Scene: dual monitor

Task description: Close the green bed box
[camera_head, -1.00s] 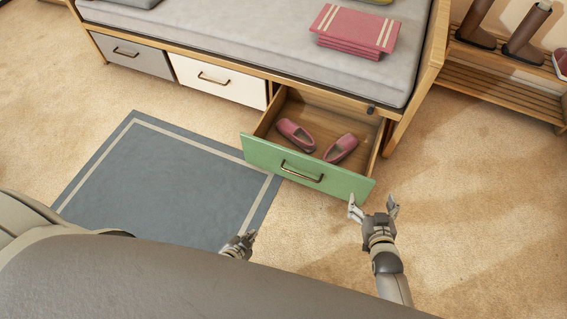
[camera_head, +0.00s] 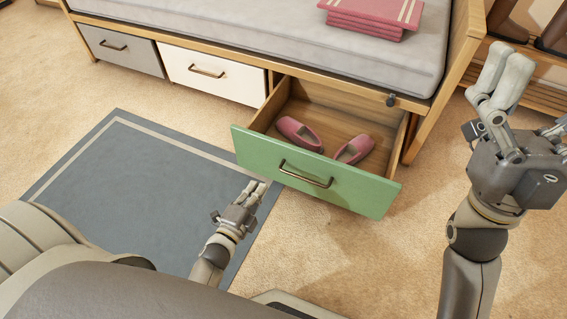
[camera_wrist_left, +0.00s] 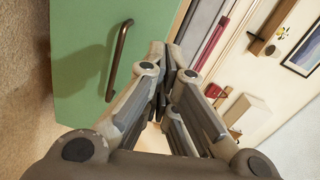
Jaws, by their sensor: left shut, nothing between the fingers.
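The green bed box (camera_head: 325,178) is pulled out from under the bed. Its dark handle (camera_head: 306,173) is on the front panel, and pink shoes (camera_head: 299,134) lie inside. My left gripper (camera_head: 256,188) is shut and empty, close in front of the panel, left of the handle in the head view. In the left wrist view the green panel (camera_wrist_left: 80,60) and handle (camera_wrist_left: 119,60) are left of the shut fingers (camera_wrist_left: 168,65). Contact cannot be told. My right gripper (camera_head: 502,85) is raised at the right, partly cut by the frame edge; its finger opening is unclear.
The bed's wooden frame (camera_head: 461,50) and grey mattress (camera_head: 270,35) stand above the box. A white drawer (camera_head: 212,77) and a grey drawer (camera_head: 122,50) beside it are shut. A blue-grey rug (camera_head: 130,190) lies in front. The carpet (camera_head: 350,260) before the box is bare.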

